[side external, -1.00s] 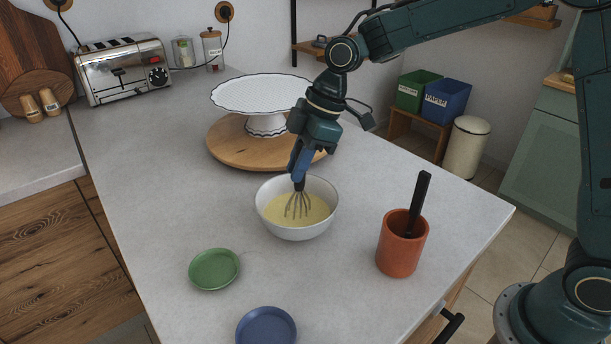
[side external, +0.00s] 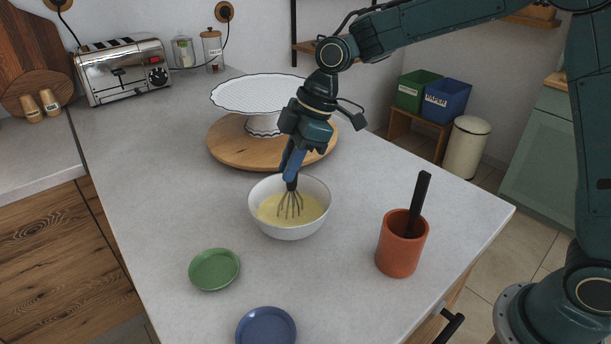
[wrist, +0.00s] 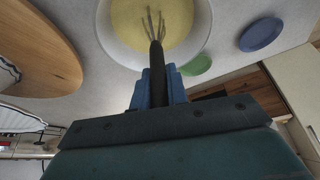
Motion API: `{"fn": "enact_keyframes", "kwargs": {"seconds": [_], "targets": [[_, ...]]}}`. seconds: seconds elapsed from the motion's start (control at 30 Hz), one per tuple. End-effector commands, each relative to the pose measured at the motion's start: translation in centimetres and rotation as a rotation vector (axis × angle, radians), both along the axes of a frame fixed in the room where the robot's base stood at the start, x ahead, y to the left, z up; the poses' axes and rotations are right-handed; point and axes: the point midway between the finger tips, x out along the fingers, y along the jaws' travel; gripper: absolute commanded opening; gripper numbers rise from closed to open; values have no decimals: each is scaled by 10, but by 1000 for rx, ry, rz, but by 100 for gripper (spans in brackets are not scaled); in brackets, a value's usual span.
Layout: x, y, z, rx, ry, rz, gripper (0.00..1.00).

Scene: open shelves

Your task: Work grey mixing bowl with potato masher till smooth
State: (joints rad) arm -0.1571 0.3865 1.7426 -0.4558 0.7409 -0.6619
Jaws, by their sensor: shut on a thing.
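A pale grey-white mixing bowl (side external: 290,231) stands on the counter with a smooth-looking yellow mixture (side external: 275,211) in it. My gripper (side external: 292,170) is above the bowl, its blue fingers shut on the dark handle of a wire whisk (side external: 290,205). The whisk's wires are down in the mixture, their lower ends hidden. In the wrist view the whisk handle (wrist: 157,70) stands between the fingers (wrist: 157,88) and the bowl (wrist: 113,42) lies beyond. What I hold looks like a whisk, not a potato masher. A black-handled tool (side external: 418,200) stands in an orange crock (side external: 400,250); its head is hidden.
A white cake stand (side external: 262,95) on a round wooden board (side external: 230,150) stands close behind the bowl. A green plate (side external: 214,269) and a blue plate (side external: 266,328) lie in front. A toaster (side external: 122,72) is at the back left. The counter left of the bowl is clear.

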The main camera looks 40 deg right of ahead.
Motion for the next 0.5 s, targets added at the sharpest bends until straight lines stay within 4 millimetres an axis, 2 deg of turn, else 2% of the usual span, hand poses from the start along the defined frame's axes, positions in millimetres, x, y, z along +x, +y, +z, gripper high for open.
{"fn": "enact_keyframes", "kwargs": {"seconds": [0.5], "targets": [[-11,9,-1,0,8,5,0]]}}
